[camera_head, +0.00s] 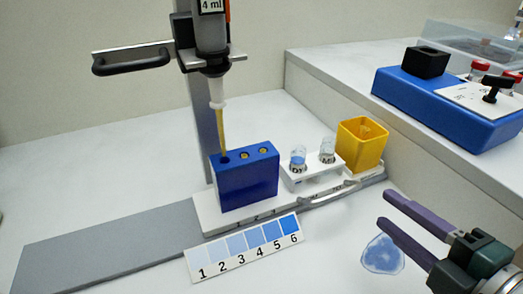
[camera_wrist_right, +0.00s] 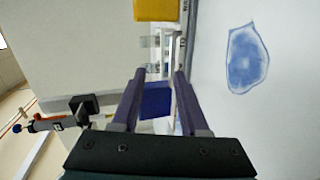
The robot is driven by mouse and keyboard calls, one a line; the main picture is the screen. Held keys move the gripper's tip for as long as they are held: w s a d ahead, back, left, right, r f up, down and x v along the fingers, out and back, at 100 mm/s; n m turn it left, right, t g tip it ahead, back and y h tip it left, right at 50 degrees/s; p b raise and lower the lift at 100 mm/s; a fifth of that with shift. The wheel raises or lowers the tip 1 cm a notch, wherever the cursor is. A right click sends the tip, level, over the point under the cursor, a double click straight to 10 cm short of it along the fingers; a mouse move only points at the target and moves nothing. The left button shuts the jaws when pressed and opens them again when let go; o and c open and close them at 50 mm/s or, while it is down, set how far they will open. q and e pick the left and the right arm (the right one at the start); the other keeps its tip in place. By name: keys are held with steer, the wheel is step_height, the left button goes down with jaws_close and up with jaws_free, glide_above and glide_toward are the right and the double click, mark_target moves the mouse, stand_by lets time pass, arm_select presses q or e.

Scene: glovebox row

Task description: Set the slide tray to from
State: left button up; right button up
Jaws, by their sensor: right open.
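The white slide tray (camera_head: 207,214) sits on a long grey rail (camera_head: 95,240). It carries a blue block (camera_head: 248,180), a small white rack (camera_head: 312,176) with two vials, and a yellow cup (camera_head: 362,145) at its right end. A grey bar handle (camera_head: 347,190) runs along the tray's front right side. My right gripper (camera_head: 384,209) is open and empty, to the right of the handle and apart from it. In the right wrist view, the blue block (camera_wrist_right: 156,98) shows beyond and between the open fingers (camera_wrist_right: 160,75). My left gripper is not in view.
A pipette (camera_head: 217,100) hangs from a stand, its yellow tip at the block's left hole. A numbered colour strip (camera_head: 243,250) lies before the tray. A blue patch (camera_head: 382,255) lies under my right gripper. A raised ledge with a blue device (camera_head: 430,100) stands at right.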

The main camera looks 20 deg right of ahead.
mark_target(341, 195)
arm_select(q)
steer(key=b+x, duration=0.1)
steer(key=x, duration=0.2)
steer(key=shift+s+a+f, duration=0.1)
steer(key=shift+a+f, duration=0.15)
arm_select(e)
steer(key=f, duration=0.2)
steer(key=f+n, duration=0.1)
steer(key=shift+w+a+f+y, duration=0.15)
steer(key=shift+w+a+y, duration=0.2)
steer(key=shift+a+y, duration=0.05)
arm_select(q)
steer(key=shift+b, duration=0.3)
arm_select(e)
steer(key=shift+w+a, duration=0.1)
steer(key=shift+w, duration=0.1)
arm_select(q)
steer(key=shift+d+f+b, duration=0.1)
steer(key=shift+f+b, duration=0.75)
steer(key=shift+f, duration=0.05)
arm_select(e)
steer(key=x, duration=0.9)
steer(key=shift+w, duration=0.25)
jaws_close()
steer(key=shift+r, duration=0.2)
